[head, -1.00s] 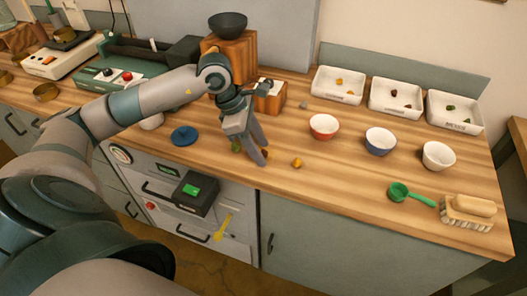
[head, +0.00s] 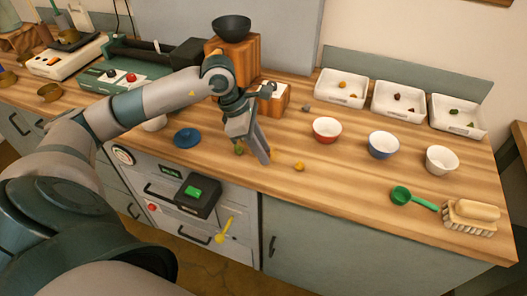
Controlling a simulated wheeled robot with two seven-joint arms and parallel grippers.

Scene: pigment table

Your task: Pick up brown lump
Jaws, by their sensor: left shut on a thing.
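My left gripper (head: 264,159) points down at the tabletop, left of the red bowl, with its fingertips at or just above the wood. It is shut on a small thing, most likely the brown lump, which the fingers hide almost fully. A green lump (head: 239,149) lies just left of the fingers. An orange-yellow lump (head: 299,167) lies a little to their right. My right gripper is out of view.
A red bowl (head: 326,131), blue bowl (head: 383,145) and white bowl (head: 441,160) stand to the right, with white trays (head: 397,112) of lumps behind. A blue lid (head: 187,137) lies left. A green scoop (head: 411,198) and a brush (head: 471,214) lie front right.

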